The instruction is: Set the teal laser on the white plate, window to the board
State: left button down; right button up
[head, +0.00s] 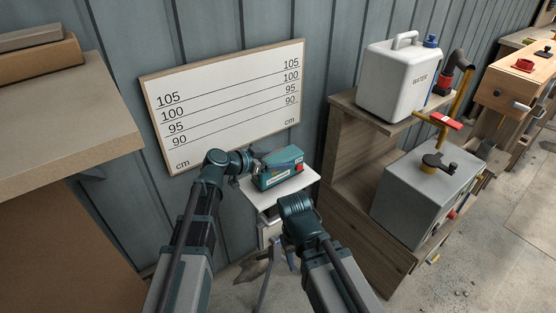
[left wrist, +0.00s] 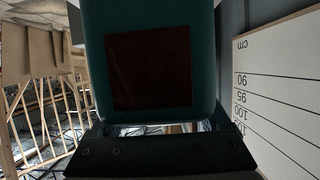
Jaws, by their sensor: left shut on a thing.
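The teal laser (head: 281,167) is a box with a pale label on its front and a red part at its right end. My left gripper (head: 257,165) is shut on its left end. The laser is over the white plate (head: 301,190); I cannot tell whether it touches it. In the left wrist view the laser (left wrist: 148,15) fills the upper middle, with a dark red square window (left wrist: 148,68) facing the camera. The board (head: 226,98) is on the wall behind; it also shows at the right of the left wrist view (left wrist: 285,95). My right wrist is in front of the plate; its fingers are hidden.
Tripod legs (head: 264,285) stand below the plate. A wooden shelf (head: 345,165) to the right holds a white water container (head: 393,82) and a grey box (head: 420,195). A wooden bench (head: 65,140) is at the left.

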pick_arm(q)
jog(key=shift+f+b, duration=0.45)
dwell(0.6)
grip_release()
jog(key=p+v, duration=0.5)
jog(key=v, duration=0.9)
jog(key=shift+d, duration=0.1)
